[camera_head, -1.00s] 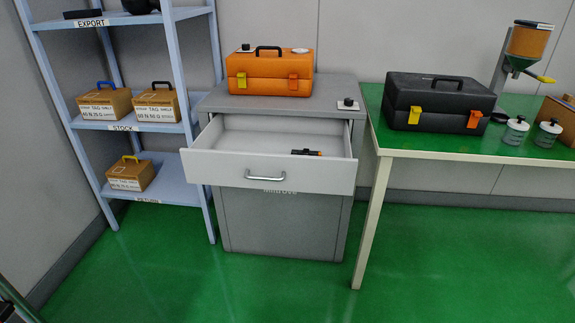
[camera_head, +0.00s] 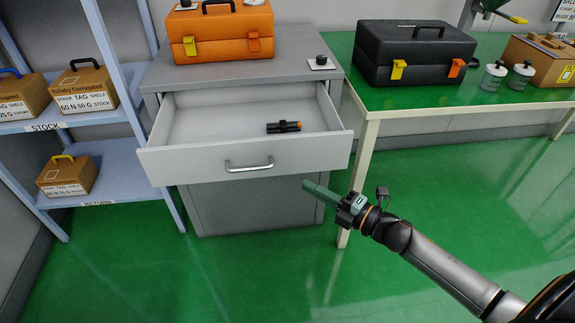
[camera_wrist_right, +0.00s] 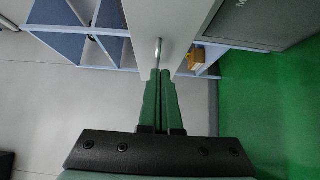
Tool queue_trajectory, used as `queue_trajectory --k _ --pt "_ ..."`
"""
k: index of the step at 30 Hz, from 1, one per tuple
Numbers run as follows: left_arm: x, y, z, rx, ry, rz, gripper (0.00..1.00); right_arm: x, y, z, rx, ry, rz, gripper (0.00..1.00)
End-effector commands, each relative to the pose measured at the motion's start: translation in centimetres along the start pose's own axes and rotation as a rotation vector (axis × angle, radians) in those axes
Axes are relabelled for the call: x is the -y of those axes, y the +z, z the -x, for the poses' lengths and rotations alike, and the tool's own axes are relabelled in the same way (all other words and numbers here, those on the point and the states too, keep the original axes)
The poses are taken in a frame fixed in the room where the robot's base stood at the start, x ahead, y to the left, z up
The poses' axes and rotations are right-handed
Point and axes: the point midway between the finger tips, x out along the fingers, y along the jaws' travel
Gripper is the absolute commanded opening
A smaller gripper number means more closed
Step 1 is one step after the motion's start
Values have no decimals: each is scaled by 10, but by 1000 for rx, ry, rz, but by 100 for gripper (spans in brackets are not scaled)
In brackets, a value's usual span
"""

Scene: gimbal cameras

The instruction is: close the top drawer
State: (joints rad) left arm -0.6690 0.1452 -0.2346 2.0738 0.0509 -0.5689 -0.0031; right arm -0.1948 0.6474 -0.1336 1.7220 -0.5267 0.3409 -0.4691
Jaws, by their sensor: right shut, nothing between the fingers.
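The top drawer (camera_head: 190,164) of the grey cabinet (camera_head: 210,207) is pulled out, with a metal bar handle (camera_head: 249,165) on its light grey front. My right gripper (camera_head: 310,189) is shut and empty, in front of the drawer and to the right of the handle, a little lower in the picture. In the right wrist view, its green fingers (camera_wrist_right: 160,82) are together, and the handle (camera_wrist_right: 157,52) shows just beyond their tips. They look apart from it, but contact is hard to tell. My left gripper is not in view.
An orange toolbox (camera_head: 220,32) and a small black-knobbed item (camera_head: 321,62) sit on the cabinet. A blue shelf (camera_head: 110,160) with boxes stands at the left. A green-topped table (camera_head: 400,101) with a black toolbox (camera_head: 415,52) stands at the right. The green floor in front is clear.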

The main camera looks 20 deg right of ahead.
Motion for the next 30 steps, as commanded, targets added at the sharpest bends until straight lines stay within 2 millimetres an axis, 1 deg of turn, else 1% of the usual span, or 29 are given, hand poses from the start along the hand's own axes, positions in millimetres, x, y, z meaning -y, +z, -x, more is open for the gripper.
queue_trajectory --k 1,3,12,13,14,15,16,21,25,30 --pt "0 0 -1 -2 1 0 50 -1 0 -10 -1 4 0 0" --pt "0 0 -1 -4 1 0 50 -1 0 -21 0 3 1 0" --pt "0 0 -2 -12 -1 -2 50 -1 0 -70 0 3 -2 0" --pt "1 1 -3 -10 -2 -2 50 0 3 -73 2 2 0 0" --pt "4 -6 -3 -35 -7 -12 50 1 7 -76 3 1 0 0" --pt "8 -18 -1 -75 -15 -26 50 1 11 -79 2 1 -1 0" --pt "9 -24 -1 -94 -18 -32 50 0 14 -82 2 1 -2 0" --pt "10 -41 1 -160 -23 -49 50 1 24 -92 2 0 -3 0" --pt "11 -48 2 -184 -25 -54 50 1 27 -96 1 0 -5 0" --pt "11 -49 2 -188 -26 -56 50 0 28 -96 1 0 -5 0"
